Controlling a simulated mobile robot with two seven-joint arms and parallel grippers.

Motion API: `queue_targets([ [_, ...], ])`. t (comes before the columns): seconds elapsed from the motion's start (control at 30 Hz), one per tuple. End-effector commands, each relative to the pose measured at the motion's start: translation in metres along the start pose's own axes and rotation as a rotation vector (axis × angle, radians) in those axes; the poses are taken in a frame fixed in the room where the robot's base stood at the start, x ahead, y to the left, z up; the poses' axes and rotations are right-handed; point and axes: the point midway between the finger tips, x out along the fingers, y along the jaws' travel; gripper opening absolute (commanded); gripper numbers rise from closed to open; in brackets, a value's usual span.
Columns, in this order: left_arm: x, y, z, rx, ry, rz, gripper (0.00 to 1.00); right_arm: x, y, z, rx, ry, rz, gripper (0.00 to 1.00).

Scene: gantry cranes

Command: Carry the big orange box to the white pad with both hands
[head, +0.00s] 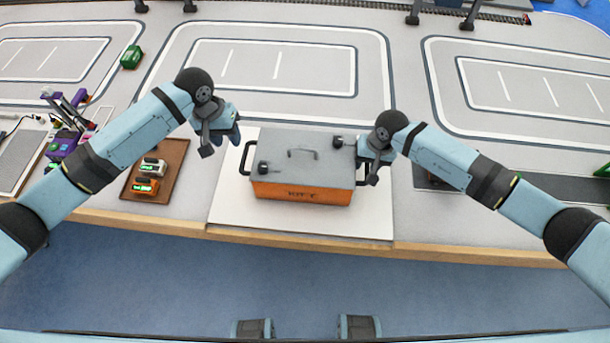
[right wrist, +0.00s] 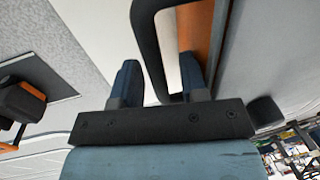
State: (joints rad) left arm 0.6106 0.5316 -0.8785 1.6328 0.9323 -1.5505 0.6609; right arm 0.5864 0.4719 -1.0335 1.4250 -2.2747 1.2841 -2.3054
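The big orange box (head: 302,193) with a grey lid sits on the white pad (head: 365,224). It has a black handle on each side; the left handle (head: 245,158) is free. My left gripper (head: 226,138) is above and left of the box, apart from it, and looks open and empty. My right gripper (head: 374,170) is at the box's right side, by the right handle. In the right wrist view, the black handle (right wrist: 148,50) passes between the two parted fingers of this gripper (right wrist: 160,82).
A brown tray (head: 171,160) with small green and orange items stands left of the pad. Purple items (head: 62,145) are further left. A small green box (head: 131,57) is at the back left. A dark mat (head: 425,178) lies right of the pad. The marked lanes behind the box are clear.

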Motion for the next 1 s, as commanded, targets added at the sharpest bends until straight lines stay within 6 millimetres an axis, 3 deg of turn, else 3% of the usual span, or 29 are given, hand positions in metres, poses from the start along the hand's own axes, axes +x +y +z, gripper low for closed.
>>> queue_targets([
  [0.23, -0.006, 0.0, 0.0, -0.001, -0.001, -0.001, 0.4, -0.019, 0.0, -0.002, -0.001, 0.004, 0.001, 0.4],
  [0.5, -0.006, 0.0, 0.0, 0.0, 0.0, -0.001, 0.4, -0.076, 0.001, -0.001, -0.001, 0.004, 0.001, 0.4],
  [0.7, -0.006, 0.0, 0.0, 0.0, 0.0, -0.001, 0.4, -0.108, 0.0, -0.001, -0.001, 0.002, 0.001, 0.4],
  [1.0, -0.006, 0.0, 0.0, 0.0, 0.0, 0.0, 0.4, -0.12, 0.0, 0.0, 0.0, 0.0, 0.0, 0.4],
])
